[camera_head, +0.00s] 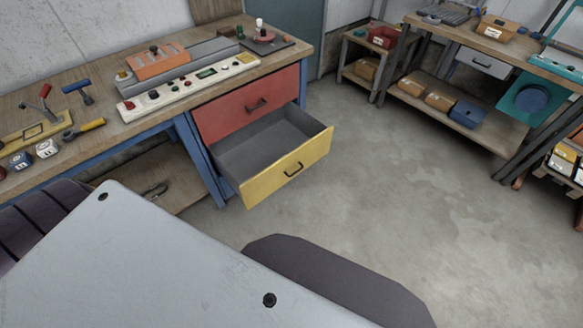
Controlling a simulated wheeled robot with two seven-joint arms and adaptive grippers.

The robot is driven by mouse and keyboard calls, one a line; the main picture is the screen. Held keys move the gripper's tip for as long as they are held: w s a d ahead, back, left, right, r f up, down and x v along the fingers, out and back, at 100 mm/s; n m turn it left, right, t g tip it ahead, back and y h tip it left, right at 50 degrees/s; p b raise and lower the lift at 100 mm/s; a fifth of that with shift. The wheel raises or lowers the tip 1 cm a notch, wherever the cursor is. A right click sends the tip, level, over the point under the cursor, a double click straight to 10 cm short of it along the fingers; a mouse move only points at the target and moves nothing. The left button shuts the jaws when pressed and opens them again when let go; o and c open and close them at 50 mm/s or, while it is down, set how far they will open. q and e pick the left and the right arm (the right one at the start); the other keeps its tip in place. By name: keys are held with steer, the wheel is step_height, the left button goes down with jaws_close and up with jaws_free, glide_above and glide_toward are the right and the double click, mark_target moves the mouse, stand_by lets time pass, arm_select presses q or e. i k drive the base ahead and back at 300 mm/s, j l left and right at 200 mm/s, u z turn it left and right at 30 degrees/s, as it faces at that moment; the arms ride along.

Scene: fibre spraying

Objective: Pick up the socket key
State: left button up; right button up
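A blue T-handled tool (78,91) stands on the wooden workbench (100,109) at the left; it may be the socket key, but I cannot tell for sure. A tool with a yellow handle (85,128) lies closer to the bench's front edge. Neither of my grippers is in view, and nothing is seen being held.
Below the red drawer (240,104), the yellow-fronted drawer (290,169) is pulled open and looks empty. A control strip (190,88) and an orange device (158,63) occupy the bench. The grey floor (370,190) is clear toward the right-hand workbench (480,46).

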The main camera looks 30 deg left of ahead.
mark_target(87, 100)
steer(key=u, duration=2.35)
